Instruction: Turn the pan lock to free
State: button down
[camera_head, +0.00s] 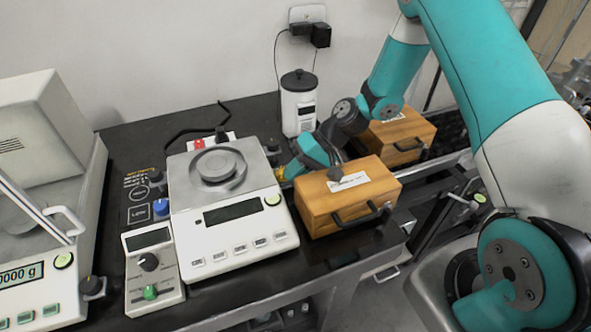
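A white balance (213,247) with a round metal pan (218,166) stands on the black table, its display dark. A black panel (137,200) with small printed labels lies at its left, with a blue knob (161,207) and a black knob (155,176). Another black knob (272,147) is at the balance's right rear. I cannot tell for sure which one is the pan lock, nor read its setting. My gripper (284,172) is low at the balance's right side, partly hidden behind a wooden box. Its fingers are too small and covered to judge.
The wooden drawer box (318,203) stands close right of the balance; a second wooden box (402,131) is behind. A white canister (298,105) stands at the back. A small control box (152,272) and a larger enclosed balance (38,262) are at the left.

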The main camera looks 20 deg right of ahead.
jog(key=shift+s+a, duration=0.1)
jog(key=shift+a, duration=0.6)
dwell(0.6)
